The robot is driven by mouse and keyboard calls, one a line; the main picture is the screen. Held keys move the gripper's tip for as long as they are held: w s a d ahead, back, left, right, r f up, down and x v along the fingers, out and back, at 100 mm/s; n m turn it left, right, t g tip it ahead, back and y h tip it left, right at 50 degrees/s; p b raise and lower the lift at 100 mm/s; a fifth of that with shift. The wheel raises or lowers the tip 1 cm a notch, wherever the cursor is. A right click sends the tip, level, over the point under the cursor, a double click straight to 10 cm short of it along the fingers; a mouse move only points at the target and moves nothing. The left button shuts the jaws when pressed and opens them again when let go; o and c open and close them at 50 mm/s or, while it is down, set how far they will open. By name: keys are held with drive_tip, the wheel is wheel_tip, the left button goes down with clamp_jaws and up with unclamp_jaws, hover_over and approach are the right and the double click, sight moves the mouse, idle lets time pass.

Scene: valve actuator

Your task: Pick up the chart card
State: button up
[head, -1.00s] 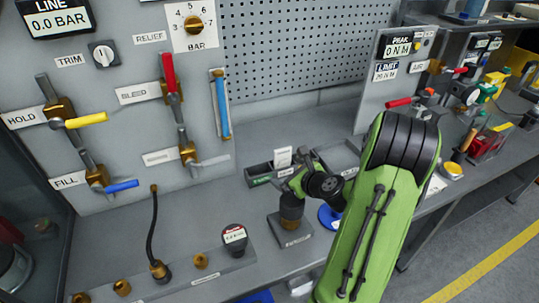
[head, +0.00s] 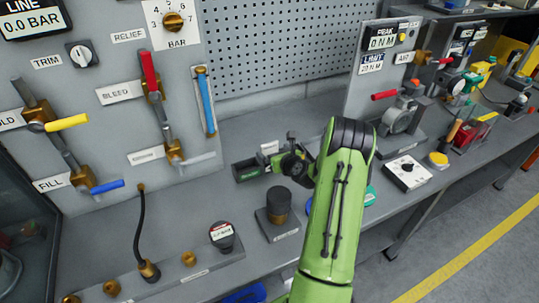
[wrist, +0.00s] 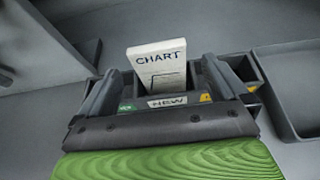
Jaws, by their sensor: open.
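The chart card (wrist: 158,60) is a white upright card marked CHART. It stands in a dark box (wrist: 240,66) with a NEW label on its front. In the head view the card (head: 269,147) shows only as a small white patch behind my gripper, in the dark box (head: 246,170) by the back panel. My gripper (wrist: 161,72) is open, with one finger on each side of the card and gaps between. In the head view my gripper (head: 284,151) is over the box, partly hidden by its own wrist.
A grey tray (wrist: 285,110) lies right of the box. A dark round-topped part (head: 278,205) stands on a block in front. The valve panel with yellow, red and blue handles (head: 105,187) rises at left. A pegboard (head: 285,50) stands behind.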

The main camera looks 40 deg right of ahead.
sight(270, 149)
drive_tip(key=x, duration=0.4)
drive_tip(key=shift+w+d+f, duration=0.1)
drive_tip(key=shift+w+f, duration=0.1)
drive_tip(key=shift+w, duration=0.1)
drive_tip(key=shift+s+r, duration=0.1)
drive_tip(key=shift+c, duration=0.6)
drive_tip(key=c, duration=0.9)
drive_tip(key=shift+c, duration=0.2)
